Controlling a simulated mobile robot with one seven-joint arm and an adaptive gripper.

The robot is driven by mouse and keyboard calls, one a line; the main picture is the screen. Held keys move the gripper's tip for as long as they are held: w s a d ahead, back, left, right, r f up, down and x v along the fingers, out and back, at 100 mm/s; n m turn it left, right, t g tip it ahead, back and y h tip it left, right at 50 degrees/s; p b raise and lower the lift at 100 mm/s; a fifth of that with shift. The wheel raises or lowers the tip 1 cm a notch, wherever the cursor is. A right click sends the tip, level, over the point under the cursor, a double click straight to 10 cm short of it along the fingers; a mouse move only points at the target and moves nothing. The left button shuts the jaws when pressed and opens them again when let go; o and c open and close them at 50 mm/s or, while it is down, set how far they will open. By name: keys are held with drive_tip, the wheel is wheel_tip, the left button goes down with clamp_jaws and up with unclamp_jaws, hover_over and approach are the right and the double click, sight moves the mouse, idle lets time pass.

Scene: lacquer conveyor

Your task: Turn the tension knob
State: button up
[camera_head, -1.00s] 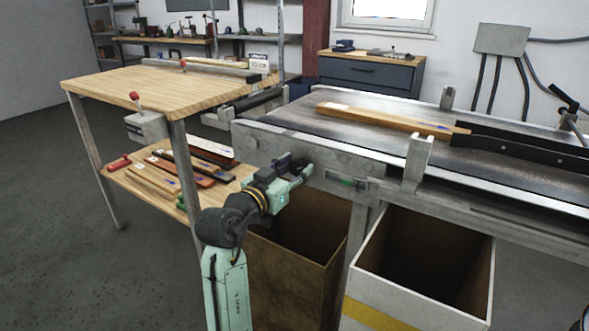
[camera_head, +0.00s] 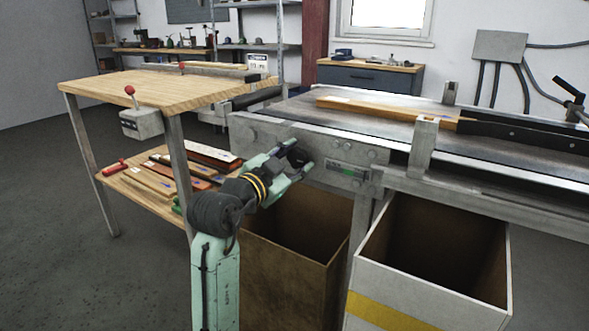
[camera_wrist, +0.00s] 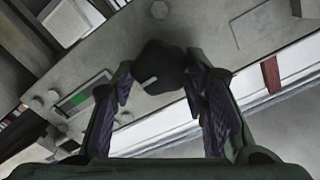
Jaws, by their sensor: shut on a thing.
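The tension knob (camera_wrist: 160,66) is dark, with a short white mark on its face, on the grey conveyor end plate. In the head view, the knob (camera_head: 297,156) is partly hidden by my gripper (camera_head: 300,162). In the wrist view, my gripper (camera_wrist: 165,85) has one finger on each side of the knob and is shut on it. A small gauge with a green band (camera_wrist: 76,97) is set in the same plate, and the gauge also shows in the head view (camera_head: 346,171).
Bolt heads stand out around the knob. A wooden board (camera_head: 385,110) lies on the conveyor belt. An open brown bin (camera_head: 290,255) and a white bin with a yellow stripe (camera_head: 400,310) stand below. A wooden table (camera_head: 150,89) with a control box (camera_head: 142,123) stands at left.

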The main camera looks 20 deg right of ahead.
drive_tip(key=shift+m+b, duration=0.4)
drive_tip(key=shift+m, duration=0.2)
drive_tip(key=o, duration=1.1)
drive_tip(key=v, duration=1.2)
